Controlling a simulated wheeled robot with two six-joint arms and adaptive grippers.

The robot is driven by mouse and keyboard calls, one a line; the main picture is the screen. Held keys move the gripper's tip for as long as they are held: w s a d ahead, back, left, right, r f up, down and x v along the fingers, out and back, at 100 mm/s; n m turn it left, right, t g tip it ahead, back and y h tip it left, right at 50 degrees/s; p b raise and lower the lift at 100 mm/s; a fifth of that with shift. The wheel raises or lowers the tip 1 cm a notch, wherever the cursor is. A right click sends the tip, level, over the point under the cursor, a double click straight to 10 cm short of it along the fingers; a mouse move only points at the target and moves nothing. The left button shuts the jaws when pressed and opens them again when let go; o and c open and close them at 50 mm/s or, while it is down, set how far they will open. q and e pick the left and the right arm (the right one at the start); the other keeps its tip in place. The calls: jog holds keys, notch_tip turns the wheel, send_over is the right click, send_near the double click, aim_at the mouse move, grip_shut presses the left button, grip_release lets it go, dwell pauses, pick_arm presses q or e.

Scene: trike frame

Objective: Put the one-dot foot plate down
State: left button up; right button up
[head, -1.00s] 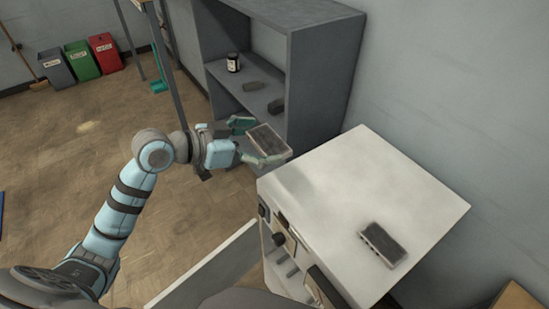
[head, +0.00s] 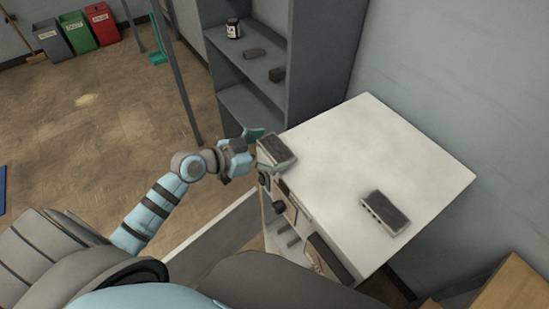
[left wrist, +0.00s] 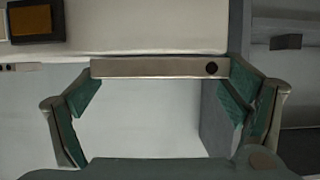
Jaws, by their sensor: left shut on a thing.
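The one-dot foot plate (head: 274,151) is a flat block with a dark top. In the left wrist view its pale long edge (left wrist: 150,68) shows one black dot near the right end. My left gripper (head: 271,148) is shut on the plate, with a green-padded finger at each end. It holds the plate at the left edge of the white cabinet top (head: 345,150); I cannot tell whether they touch. A second dark plate (head: 388,209), with marks along its near edge, lies on the right part of the top. My right gripper is not in view.
A grey shelf unit (head: 240,98) stands behind the cabinet, with a dark jar (head: 233,28) and dark blocks (head: 256,54) on it. The cabinet front has knobs and an open panel (head: 215,232). The middle of the top is clear.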

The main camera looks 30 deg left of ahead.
pick_arm(q)
jog(key=shift+p, duration=0.35)
jog(key=o, duration=1.1)
jog(key=shift+f, duration=0.1)
